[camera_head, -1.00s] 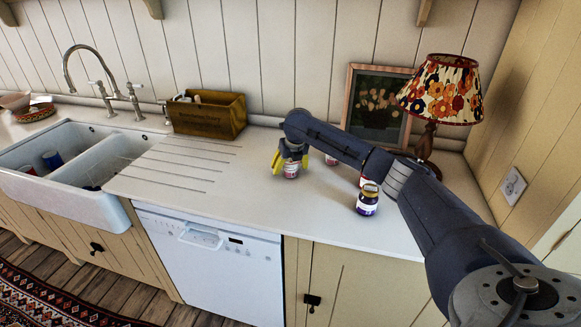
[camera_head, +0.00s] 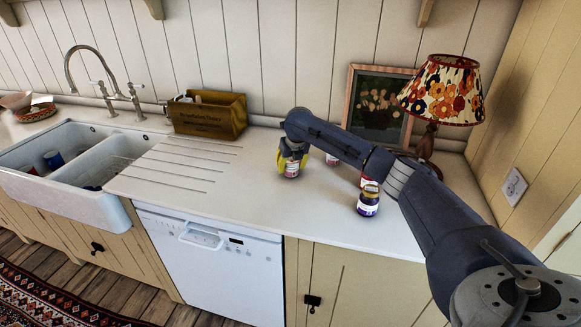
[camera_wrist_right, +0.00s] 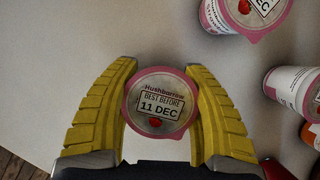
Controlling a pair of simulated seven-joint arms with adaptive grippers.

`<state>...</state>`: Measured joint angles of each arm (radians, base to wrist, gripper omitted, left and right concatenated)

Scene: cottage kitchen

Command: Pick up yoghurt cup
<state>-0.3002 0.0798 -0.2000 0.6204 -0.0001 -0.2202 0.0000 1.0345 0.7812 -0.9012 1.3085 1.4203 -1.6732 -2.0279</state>
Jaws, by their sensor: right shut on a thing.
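A yoghurt cup (camera_head: 291,170) with a pale side and a pink-edged lid stands on the white counter. In the right wrist view its round lid (camera_wrist_right: 160,103) reads "Hushbarrow, best before 11 DEC". My right gripper (camera_head: 290,163) has its yellow fingers shut on this cup, one finger on each side, and it also shows in the right wrist view (camera_wrist_right: 161,108). My left gripper is out of the frames.
A jar with a dark label (camera_head: 368,201) stands right of the gripper, under my right arm. A wooden box (camera_head: 208,115), a picture frame (camera_head: 378,108) and a floral lamp (camera_head: 441,90) stand at the back. The counter front (camera_head: 255,205) is clear.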

